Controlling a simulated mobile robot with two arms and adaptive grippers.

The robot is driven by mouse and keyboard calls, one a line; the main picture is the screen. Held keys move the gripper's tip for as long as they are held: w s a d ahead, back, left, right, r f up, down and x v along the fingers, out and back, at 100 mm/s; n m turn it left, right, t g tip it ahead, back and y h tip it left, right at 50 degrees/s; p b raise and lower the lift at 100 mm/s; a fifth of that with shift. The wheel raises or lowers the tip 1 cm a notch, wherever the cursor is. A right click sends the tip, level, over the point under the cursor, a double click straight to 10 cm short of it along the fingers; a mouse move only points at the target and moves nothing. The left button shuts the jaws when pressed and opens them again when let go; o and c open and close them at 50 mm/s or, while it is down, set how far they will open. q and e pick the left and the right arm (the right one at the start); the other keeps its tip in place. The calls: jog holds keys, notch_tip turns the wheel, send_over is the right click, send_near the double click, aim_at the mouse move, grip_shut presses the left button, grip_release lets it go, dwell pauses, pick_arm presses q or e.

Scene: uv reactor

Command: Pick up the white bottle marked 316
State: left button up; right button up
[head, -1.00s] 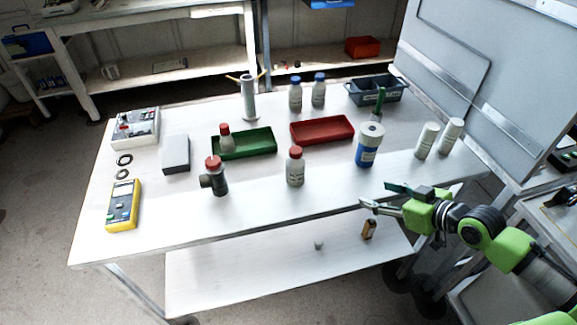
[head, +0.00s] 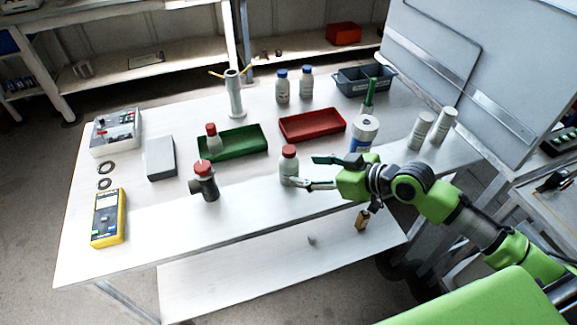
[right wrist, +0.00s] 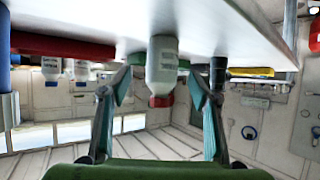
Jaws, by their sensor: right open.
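A white bottle with a red cap (head: 289,166) stands upright near the middle of the table's front part. In the right wrist view, which is upside down, this bottle (right wrist: 162,66) shows between the two fingers; its label is too small to read. My right gripper (head: 307,172) is open and empty, just right of the bottle, its fingers pointing at it. Two white bottles with blue caps (head: 282,88) (head: 306,83) stand at the back. Another red-capped bottle (head: 213,141) is at the green tray. I cannot read 316 on any bottle. My left gripper is not in view.
A dark bottle with a side part (head: 207,186) stands left of the red-capped bottle. The green tray (head: 250,143) and red tray (head: 322,127) lie behind. A blue-and-white container (head: 366,130) stands behind my right gripper. A yellow meter (head: 107,226) lies front left.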

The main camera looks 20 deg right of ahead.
aim_at(298, 168)
jog(key=shift+x, duration=0.9)
jog(key=shift+w+a+p, duration=0.25)
jog(key=shift+a+p, duration=0.05)
jog(key=shift+a, duration=0.05)
jog(key=x, duration=0.1)
jog(key=p+x, duration=0.1)
jog(key=x, duration=0.1)
jog(key=shift+w+a+r, duration=0.1)
jog(key=shift+w+a, duration=0.15)
jog(key=shift+w+a+f, duration=0.25)
jog(key=shift+w+f, duration=0.1)
jog(key=c, duration=1.4)
